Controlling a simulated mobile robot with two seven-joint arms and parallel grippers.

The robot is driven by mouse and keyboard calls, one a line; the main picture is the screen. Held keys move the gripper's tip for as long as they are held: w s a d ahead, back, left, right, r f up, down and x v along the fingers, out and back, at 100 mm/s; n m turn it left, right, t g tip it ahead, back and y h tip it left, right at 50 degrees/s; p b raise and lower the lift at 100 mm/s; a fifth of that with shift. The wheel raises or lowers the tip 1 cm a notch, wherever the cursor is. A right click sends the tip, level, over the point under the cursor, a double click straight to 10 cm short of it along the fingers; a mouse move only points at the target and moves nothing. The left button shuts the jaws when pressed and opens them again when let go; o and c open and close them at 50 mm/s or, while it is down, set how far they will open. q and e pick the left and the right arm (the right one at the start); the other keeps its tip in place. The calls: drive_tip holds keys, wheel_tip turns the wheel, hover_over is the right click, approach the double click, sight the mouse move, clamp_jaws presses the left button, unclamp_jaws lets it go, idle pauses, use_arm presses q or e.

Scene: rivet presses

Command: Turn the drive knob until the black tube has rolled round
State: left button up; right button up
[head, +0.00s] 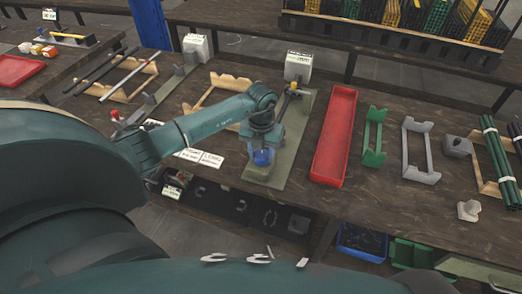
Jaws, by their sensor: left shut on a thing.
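My left gripper (262,146) reaches down over the near end of a green-grey press base (296,135). It is shut on the blue drive knob (262,158), which shows just below the wrist. A dark tube (287,98) lies along this press, between my wrist and the pale box (299,64) at its far end. My wrist hides the tube's near part, and any mark on it is too small to read. My right gripper is not in view.
A red tray (335,135) lies right of the press, then a green stand (374,137) and a grey stand (421,150). Dark green tubes (494,150) lie at the right. Left of my arm stands another press with a pale box (195,48) and a red knob (115,115).

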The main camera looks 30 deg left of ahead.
sight(263, 155)
use_arm(q)
drive_tip(key=n+p, duration=0.1)
drive_tip(key=n, duration=0.4)
drive_tip(key=shift+w+d+r+n, duration=0.1)
drive_tip(key=shift+n, duration=0.2)
drive_tip(key=shift+w+n+p, duration=0.1)
drive_tip(key=shift+n+p, duration=0.55)
drive_tip(key=shift+n, duration=1.55)
drive_tip(key=o, duration=1)
wheel_tip(263, 155, up, 13)
drive_tip(key=shift+r+b, duration=0.1)
drive_tip(key=shift+b, duration=0.8)
